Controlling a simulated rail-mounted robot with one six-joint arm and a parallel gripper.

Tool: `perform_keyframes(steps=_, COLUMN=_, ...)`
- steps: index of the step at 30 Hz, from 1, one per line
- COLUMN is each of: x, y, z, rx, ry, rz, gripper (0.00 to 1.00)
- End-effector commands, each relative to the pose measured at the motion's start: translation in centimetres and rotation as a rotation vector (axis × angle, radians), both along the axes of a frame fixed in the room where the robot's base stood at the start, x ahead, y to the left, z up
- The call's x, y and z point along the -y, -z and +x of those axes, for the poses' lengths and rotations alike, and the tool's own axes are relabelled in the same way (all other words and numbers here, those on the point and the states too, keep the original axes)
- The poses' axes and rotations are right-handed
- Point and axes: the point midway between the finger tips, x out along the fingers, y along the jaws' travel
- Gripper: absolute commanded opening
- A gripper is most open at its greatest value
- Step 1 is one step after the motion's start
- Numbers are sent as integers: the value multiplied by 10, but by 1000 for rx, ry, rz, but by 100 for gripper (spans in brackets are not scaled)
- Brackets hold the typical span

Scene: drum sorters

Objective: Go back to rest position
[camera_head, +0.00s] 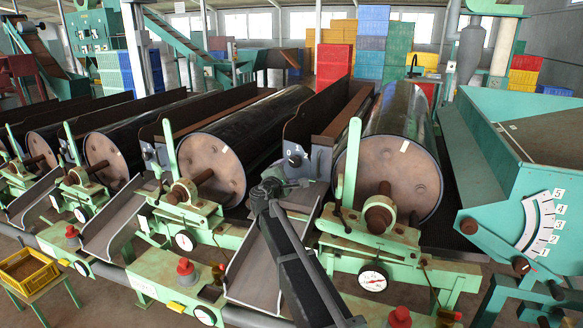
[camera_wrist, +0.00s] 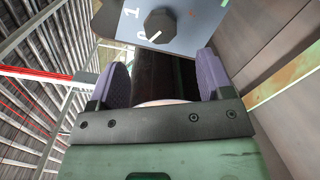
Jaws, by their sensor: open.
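My gripper (camera_wrist: 163,82) is open in the wrist view, with its two purple finger pads apart and nothing seen between them. A blue-grey switch panel (camera_wrist: 199,22) with a dark knob (camera_wrist: 160,26) and the marks 1 and 0 shows just beyond the fingertips. The knob appears apart from the fingers. In the head view my dark arm reaches up from the bottom middle. Its end is near a panel with a knob (camera_head: 294,160) between two drums; the fingers cannot be made out clearly there.
Large dark drums (camera_head: 400,150) with round end plates stand in a row, with green frames, levers and dials (camera_head: 373,281) in front. A grey chute (camera_head: 255,270) lies beside my arm. A green machine with a scale (camera_head: 540,222) is at right. A yellow crate (camera_head: 28,270) sits at left.

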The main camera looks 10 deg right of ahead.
Motion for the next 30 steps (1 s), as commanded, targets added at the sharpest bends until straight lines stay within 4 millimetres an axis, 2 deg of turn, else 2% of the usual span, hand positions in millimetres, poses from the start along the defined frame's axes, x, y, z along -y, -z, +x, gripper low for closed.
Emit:
perform_keyframes(steps=1, x=-4, y=0, z=-9, rx=0, ry=-1, rz=0, gripper=73)
perform_keyframes(steps=3, x=-7, y=0, z=-13, rx=0, ry=0, rz=0, gripper=73)
perform_keyframes(steps=12, x=-7, y=0, z=-14, rx=8, ry=7, rz=14, gripper=73)
perform_keyframes(steps=14, x=1, y=6, z=-20, rx=19, ry=60, rz=92, gripper=73)
perform_keyframes(steps=15, x=8, y=15, z=-32, rx=19, ry=113, rz=186, gripper=73)
perform_keyframes(steps=17, x=22, y=36, z=-64, rx=6, ry=214, rz=363, gripper=73)
perform_keyframes(steps=20, x=46, y=82, z=-141, rx=-54, ry=437, rz=703, gripper=73)
perform_keyframes(steps=21, x=53, y=102, z=-177, rx=-91, ry=537, rz=840, gripper=73)
perform_keyframes(steps=22, x=55, y=116, z=-204, rx=-124, ry=613, rz=938, gripper=73)
perform_keyframes(steps=23, x=56, y=128, z=-232, rx=-162, ry=689, rz=1030, gripper=73)
perform_keyframes(steps=24, x=55, y=143, z=-270, rx=-216, ry=787, rz=1147, gripper=73)
perform_keyframes(steps=27, x=44, y=165, z=-355, rx=-363, ry=993, rz=1390, gripper=73)
perform_keyframes(steps=30, x=33, y=172, z=-415, rx=-485, ry=1112, rz=1550, gripper=73)
